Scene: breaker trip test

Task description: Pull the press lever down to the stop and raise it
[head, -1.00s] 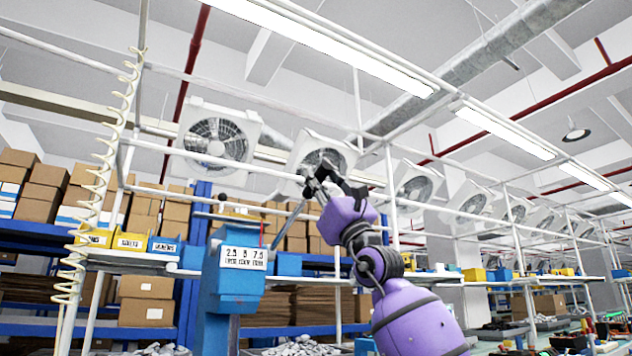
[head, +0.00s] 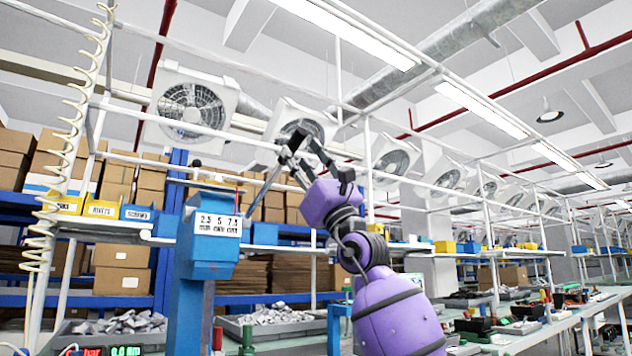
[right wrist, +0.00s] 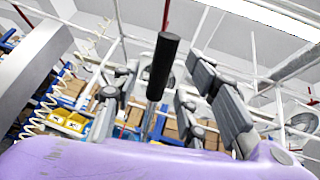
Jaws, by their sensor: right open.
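The blue press (head: 205,258) stands left of centre in the head view, with a white label marked 2.5, 5, 7.5. Its lever (head: 267,180) is a thin grey rod slanting up and right from the press. In the right wrist view the lever's black handle (right wrist: 163,65) stands up between the fingers. My right gripper (head: 308,148) is open at the lever's upper end; its fingers also show on both sides of the handle in the right wrist view (right wrist: 165,95). I cannot tell whether a finger touches it. My left gripper is not in view.
Trays of metal parts (head: 128,326) sit low beside the press. Yellow and blue bins (head: 100,209) line a shelf behind it. A coiled cable (head: 62,150) hangs at the left. White frame posts and rails surround the work area.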

